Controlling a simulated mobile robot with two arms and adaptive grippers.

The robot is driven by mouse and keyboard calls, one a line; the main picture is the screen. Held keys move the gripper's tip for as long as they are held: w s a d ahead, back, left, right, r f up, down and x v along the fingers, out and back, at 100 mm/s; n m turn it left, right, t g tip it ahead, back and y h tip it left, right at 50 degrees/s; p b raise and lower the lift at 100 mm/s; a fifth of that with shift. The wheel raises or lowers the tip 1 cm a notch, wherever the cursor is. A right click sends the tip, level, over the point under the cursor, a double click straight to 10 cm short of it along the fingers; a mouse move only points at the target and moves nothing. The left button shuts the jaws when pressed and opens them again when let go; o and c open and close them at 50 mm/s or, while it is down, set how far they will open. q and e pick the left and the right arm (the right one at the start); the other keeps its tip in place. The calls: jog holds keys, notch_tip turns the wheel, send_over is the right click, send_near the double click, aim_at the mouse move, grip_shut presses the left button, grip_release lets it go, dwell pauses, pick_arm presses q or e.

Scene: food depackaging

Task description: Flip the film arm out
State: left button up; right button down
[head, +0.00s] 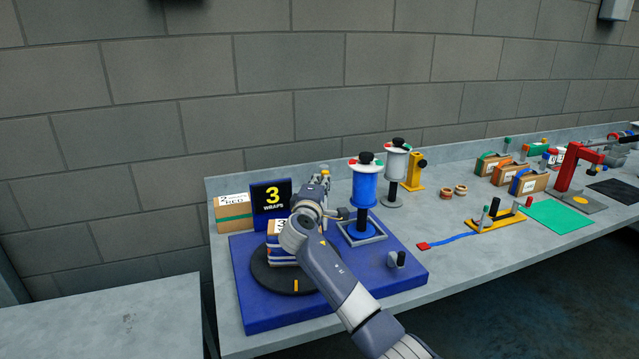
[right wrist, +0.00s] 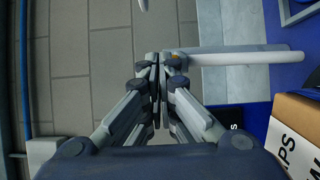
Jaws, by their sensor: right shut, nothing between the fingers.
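My right gripper (head: 325,176) is shut and empty, raised behind the wrapped box (head: 282,246) and left of the blue film roll (head: 364,188). In the right wrist view its closed fingertips (right wrist: 161,62) are at the left end of a pale rod (right wrist: 245,57), which may be the film arm. I cannot tell whether they touch. The box stands on a black turntable (head: 270,276) on a blue base (head: 408,279); my arm hides part of both. The film roll stands upright on a post with a square grey foot (head: 376,238). My left gripper is not in view.
A sign reading "3 WRAPS" (head: 271,197) and a cardboard box (head: 233,215) stand behind the turntable. A white roll (head: 396,165) and a yellow stand (head: 416,172) are behind the blue roll. A small lever (head: 397,260) sits at the base's right.

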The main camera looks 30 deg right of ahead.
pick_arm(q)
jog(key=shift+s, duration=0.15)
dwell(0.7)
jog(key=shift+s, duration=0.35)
